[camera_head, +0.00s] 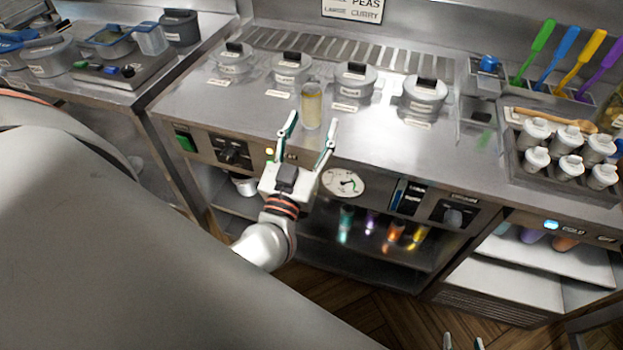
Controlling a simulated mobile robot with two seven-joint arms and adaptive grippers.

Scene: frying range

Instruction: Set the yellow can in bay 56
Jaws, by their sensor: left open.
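A yellow can (312,104) stands upright on the steel counter, in front of the row of lidded pots. My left gripper (311,122) is open, with one finger on each side of the can's lower part in the picture. I see a gap on both sides and cannot tell how deep the can sits between the fingers. My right gripper (463,343) shows only as two separated fingertips at the bottom edge; it looks open and empty. I cannot read a bay number 56 on any label.
Several lidded grey pots (355,82) with small labels stand behind the can. A rack of white-capped jars (535,133) and coloured-handled utensils (534,52) are at the right. The counter (390,145) right of the can is clear. Knobs and a dial (343,182) line the front.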

